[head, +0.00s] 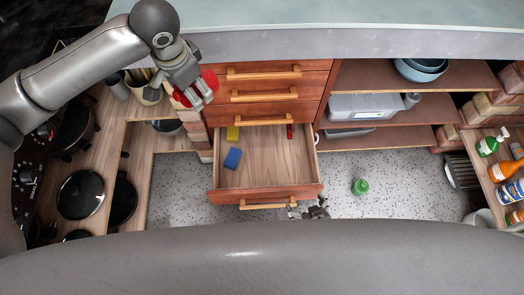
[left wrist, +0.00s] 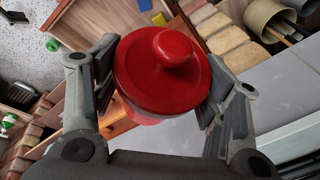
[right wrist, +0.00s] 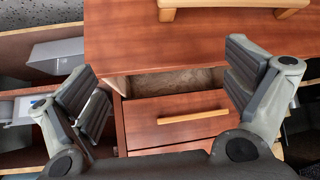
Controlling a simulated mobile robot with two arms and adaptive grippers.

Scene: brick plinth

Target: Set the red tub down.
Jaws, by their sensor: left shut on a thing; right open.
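The red tub (left wrist: 150,88) has a round lid with a knob and fills the middle of the left wrist view. My left gripper (head: 203,96) is shut on it, one finger on each side. In the head view the red tub (head: 209,80) shows only partly behind the fingers, held up left of the drawer stack. My right gripper (head: 310,210) is open and empty by the front right of the open drawer (head: 265,192). The right wrist view shows its fingers apart (right wrist: 165,85), with drawer fronts beyond.
The open drawer holds a blue sponge (head: 232,158), a yellow block (head: 232,133) and a small red item (head: 289,131). The countertop (head: 330,30) is bare. Bottles (head: 505,170) stand on a shelf at right.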

